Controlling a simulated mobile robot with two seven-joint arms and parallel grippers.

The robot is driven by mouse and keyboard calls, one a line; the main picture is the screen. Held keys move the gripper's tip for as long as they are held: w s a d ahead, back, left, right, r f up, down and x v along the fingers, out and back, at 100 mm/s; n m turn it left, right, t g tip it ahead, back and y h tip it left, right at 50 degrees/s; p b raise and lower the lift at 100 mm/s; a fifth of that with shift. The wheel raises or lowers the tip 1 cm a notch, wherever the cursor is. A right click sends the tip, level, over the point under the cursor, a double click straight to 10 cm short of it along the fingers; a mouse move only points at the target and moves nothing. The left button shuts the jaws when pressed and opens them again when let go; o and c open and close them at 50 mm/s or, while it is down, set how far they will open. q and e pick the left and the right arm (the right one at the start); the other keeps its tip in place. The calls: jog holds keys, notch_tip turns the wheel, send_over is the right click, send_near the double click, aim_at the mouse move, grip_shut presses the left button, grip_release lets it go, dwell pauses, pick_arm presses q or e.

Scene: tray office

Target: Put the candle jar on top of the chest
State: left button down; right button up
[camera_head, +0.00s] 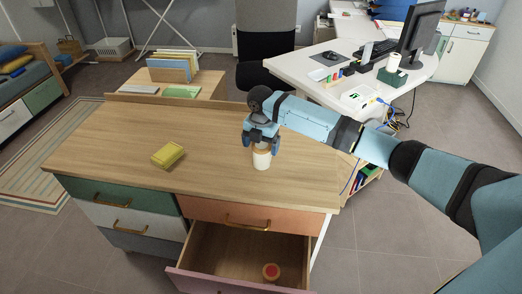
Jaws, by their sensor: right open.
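The candle jar (262,160), a pale cylinder with a tan upper part, stands upright on the wooden top of the chest (215,165), right of the middle. My right gripper (261,146) is open at the jar's upper part, with its fingers pointing down on either side. The fingers partly hide the jar's top, and I cannot tell whether they touch it. My left gripper is not in view.
A yellow block (168,155) lies on the chest's left part. The chest's drawer (215,250) is pulled open at the front, with a red-topped round item (271,271) inside. A white desk (310,70) with a monitor stands behind right.

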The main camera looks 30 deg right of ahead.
notch_tip(320, 180, up, 9)
jog(key=shift+f+p, duration=0.15)
jog(key=shift+p, duration=0.35)
jog(key=s+a+f+m, duration=0.1)
jog(key=a+f, duration=0.2)
jog(key=s+a+f+m+t+y, duration=0.1)
jog(key=s+a+f, duration=0.1)
jog(key=a+f, duration=0.1)
jog(key=s+a+f+y, duration=0.1)
jog(key=s+a+f, duration=0.1)
jog(key=a+f, duration=0.1)
jog(key=shift+s+a+m+t, duration=0.2)
jog(key=shift+m+t, duration=0.2)
jog(key=s+a+f+m+t+y, duration=0.3)
jog(key=s+a+f+m, duration=0.2)
jog(key=s+a, duration=0.3)
jog(key=s+d+f+m+t, duration=0.2)
jog(key=s+m+t, duration=0.1)
jog(key=s+m, duration=0.4)
jog(key=s+d+f+m+t+h, duration=0.1)
jog(key=s+d+f+m+t, duration=0.1)
jog(key=s+m, duration=0.6)
jog(key=s+f+t, duration=0.1)
jog(key=s, duration=0.3)
